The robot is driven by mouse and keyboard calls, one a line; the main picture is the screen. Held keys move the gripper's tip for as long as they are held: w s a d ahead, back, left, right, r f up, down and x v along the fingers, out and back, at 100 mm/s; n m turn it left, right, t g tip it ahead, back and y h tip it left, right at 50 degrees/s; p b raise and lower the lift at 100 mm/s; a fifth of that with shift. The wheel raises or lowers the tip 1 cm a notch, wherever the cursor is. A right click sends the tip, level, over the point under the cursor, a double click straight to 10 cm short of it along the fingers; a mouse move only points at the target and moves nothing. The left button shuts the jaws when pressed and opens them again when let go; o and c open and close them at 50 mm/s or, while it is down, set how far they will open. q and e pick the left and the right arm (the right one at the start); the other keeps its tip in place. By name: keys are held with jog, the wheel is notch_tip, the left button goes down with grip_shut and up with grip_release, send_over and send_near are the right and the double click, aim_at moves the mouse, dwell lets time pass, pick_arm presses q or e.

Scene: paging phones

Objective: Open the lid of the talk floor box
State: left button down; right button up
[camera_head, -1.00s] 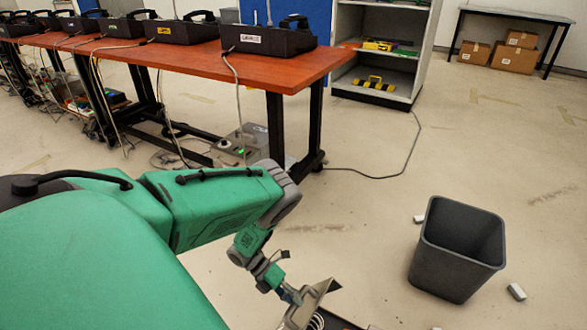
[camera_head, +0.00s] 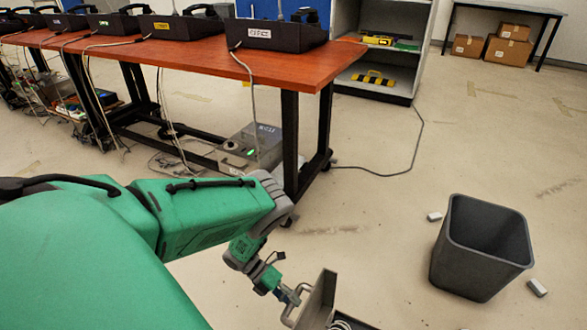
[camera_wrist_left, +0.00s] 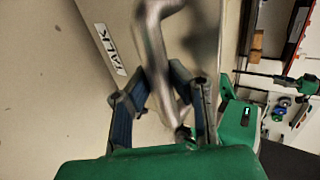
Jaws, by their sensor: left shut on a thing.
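The talk floor box (camera_head: 352,325) is at the bottom edge of the head view, mostly cut off, with coiled cable showing inside. Its grey lid (camera_head: 320,298) stands raised, close to upright. My left gripper (camera_head: 291,294) is shut on the metal handle (camera_head: 297,307) on the lid's left side. In the left wrist view, the bent metal handle (camera_wrist_left: 157,45) runs between the two fingers of the gripper (camera_wrist_left: 170,88). The white TALK label (camera_wrist_left: 110,49) is on the pale lid face beside them. My right gripper is not in view.
A dark grey bin (camera_head: 482,250) stands on the floor to the right, with small pale blocks (camera_head: 537,288) near it. A red-brown table (camera_head: 215,62) with black phone cases is behind my left arm. Floor between box and bin is clear.

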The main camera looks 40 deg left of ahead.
pick_arm(q)
jog(key=shift+s+a+f, duration=0.2)
jog(key=shift+a, duration=0.1)
jog(key=c, duration=1.4)
grip_release()
jog(key=shift+d+r, duration=0.15)
jog(key=shift+w, duration=0.1)
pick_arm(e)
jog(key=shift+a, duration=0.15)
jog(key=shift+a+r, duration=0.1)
pick_arm(q)
jog(key=v, duration=1.2)
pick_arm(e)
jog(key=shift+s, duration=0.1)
